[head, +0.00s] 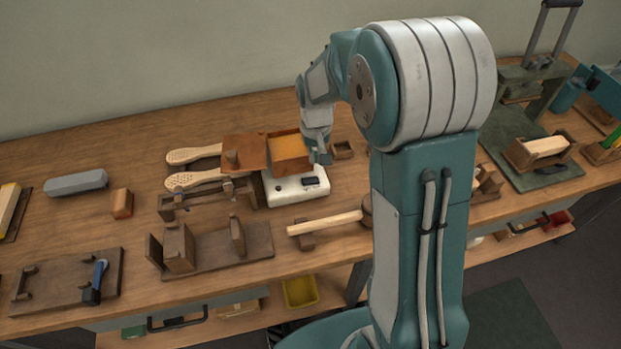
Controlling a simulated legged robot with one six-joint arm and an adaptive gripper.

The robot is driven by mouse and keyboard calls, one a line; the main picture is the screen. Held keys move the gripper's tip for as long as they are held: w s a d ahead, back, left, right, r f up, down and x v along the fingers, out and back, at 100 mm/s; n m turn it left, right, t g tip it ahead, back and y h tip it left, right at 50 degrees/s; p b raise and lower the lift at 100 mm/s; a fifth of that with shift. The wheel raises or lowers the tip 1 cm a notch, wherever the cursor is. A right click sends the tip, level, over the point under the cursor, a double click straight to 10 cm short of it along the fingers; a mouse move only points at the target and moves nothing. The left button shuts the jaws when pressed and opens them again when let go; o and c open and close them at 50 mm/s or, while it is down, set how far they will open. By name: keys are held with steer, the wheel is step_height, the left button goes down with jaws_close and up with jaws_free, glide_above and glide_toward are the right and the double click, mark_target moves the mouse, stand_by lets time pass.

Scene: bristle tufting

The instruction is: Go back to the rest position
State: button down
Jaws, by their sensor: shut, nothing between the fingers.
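My gripper (319,152) is at the end of my bent arm, low beside the right side of an open wooden box (289,152) with orange-yellow contents. The box stands on a white scale (296,186). My gripper is shut and I see nothing held in it. Its fingertips are small and partly dark in this view; I cannot tell whether they touch the box or the scale.
Brush blanks (193,180), a brown lid-like panel (245,152) and wooden fixtures (218,250) crowd the left of the bench. A mallet (326,223) lies in front of the scale. Space above is free.

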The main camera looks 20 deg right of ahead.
stand_by(0.4)
steer(key=s+r+t, duration=0.3)
steer(key=s+r, duration=0.7)
steer(key=r, duration=0.4)
steer(key=s+r+t, duration=0.2)
steer(key=s+r, duration=0.2)
steer(key=s, duration=0.9)
steer(key=shift+t, duration=0.3)
